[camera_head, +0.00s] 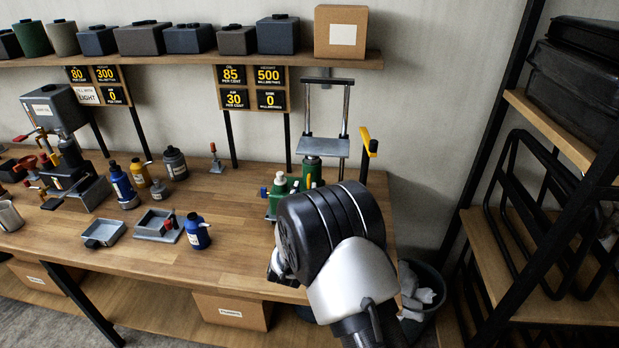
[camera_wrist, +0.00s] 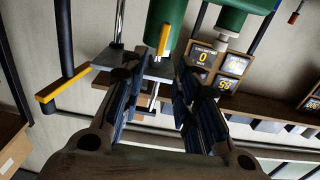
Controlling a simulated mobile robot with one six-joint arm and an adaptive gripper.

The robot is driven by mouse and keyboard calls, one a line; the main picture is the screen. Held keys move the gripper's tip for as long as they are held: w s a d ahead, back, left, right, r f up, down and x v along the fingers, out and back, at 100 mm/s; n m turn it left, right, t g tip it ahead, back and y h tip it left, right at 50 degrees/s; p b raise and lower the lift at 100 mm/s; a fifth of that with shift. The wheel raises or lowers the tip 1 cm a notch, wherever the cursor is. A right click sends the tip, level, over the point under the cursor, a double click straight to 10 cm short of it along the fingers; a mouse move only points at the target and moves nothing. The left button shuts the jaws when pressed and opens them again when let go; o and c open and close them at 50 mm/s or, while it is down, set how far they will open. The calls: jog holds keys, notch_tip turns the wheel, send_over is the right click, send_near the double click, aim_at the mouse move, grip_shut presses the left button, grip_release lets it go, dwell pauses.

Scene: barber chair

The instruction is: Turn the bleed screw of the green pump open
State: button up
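The green pump (camera_head: 282,192) stands at the right end of the bench, its front partly hidden behind my arm. It has a green cylinder, pale-topped parts and a small blue knob (camera_head: 263,191) on its left side. I cannot tell for sure which part is the bleed screw. In the wrist view, green pump parts (camera_wrist: 233,18) show at the top, with a yellow piece (camera_wrist: 164,40) near the fingertips. My gripper (camera_wrist: 158,70) is open, its dark fingers apart on either side of a thin metal rod. The head view hides most of my gripper.
A metal frame with a grey plate (camera_head: 326,146) and a yellow-ended lever (camera_head: 369,142) stands behind the pump. Blue bottles (camera_head: 197,230) and small trays (camera_head: 103,232) stand to the left. A black shelf rack (camera_head: 545,115) is at right. Bare bench top (camera_head: 235,200) lies left of the pump.

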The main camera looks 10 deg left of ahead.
aim_at(308, 178)
jog(key=w, duration=0.9)
jog(key=shift+d+b, duration=0.2)
jog(key=shift+b, duration=0.15)
jog(key=shift+c, duration=0.3)
grip_shut()
